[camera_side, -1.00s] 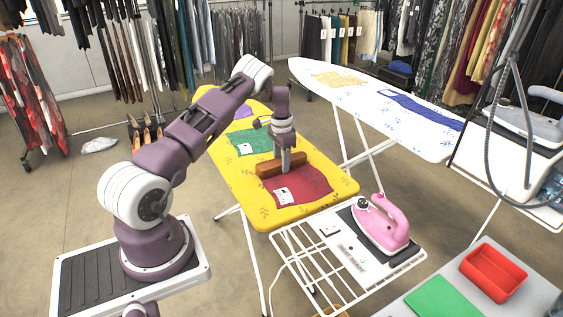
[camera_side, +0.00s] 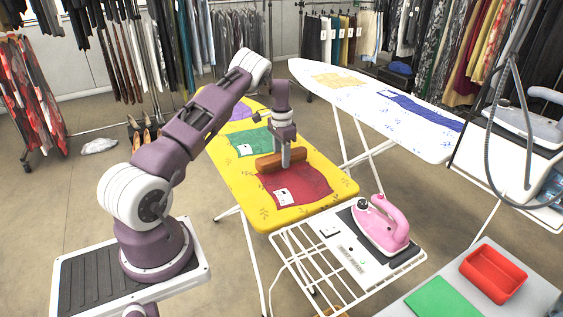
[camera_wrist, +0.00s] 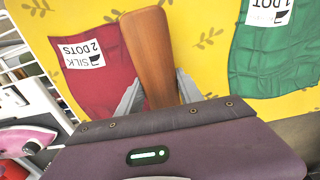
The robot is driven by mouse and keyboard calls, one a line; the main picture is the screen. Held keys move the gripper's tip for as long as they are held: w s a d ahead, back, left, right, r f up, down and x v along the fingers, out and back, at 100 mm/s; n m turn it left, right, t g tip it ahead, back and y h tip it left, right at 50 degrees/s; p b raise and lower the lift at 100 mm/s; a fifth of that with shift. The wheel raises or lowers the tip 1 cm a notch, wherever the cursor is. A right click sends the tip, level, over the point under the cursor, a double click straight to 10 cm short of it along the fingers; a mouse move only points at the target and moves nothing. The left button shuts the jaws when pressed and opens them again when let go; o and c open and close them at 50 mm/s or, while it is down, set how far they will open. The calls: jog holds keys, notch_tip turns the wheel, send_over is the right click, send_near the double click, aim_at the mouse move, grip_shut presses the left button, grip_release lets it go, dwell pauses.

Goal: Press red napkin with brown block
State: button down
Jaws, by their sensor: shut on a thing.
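The red napkin (camera_side: 296,187) lies on the near half of the yellow ironing board (camera_side: 231,183). In the wrist view the red napkin (camera_wrist: 88,68) is at left, with a white tag reading SILK and two dots. The brown block (camera_side: 268,162) is in my gripper (camera_side: 286,164), at the napkin's far edge. In the wrist view the brown block (camera_wrist: 150,50) stands between the fingers of my gripper (camera_wrist: 158,92), and it overlaps the napkin's right edge. I cannot tell whether the block touches the cloth.
A green napkin (camera_side: 250,142) and a purple cloth (camera_side: 239,112) lie farther along the yellow board. A pink iron (camera_side: 381,224) stands on the white rack (camera_side: 299,262) at the near end. A second, white board (camera_side: 350,95) stands behind at right.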

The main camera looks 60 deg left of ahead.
jog(key=shift+r, duration=0.75)
jog(key=d+r, duration=0.5)
jog(key=r, duration=0.1)
send_over(289, 179)
jog(key=shift+w+f, duration=0.1)
jog(key=shift+f, duration=3.15)
jog(key=shift+f, duration=1.75)
jog(key=shift+f, duration=0.15)
jog(key=shift+d, duration=0.1)
jog(key=shift+r, duration=2.1)
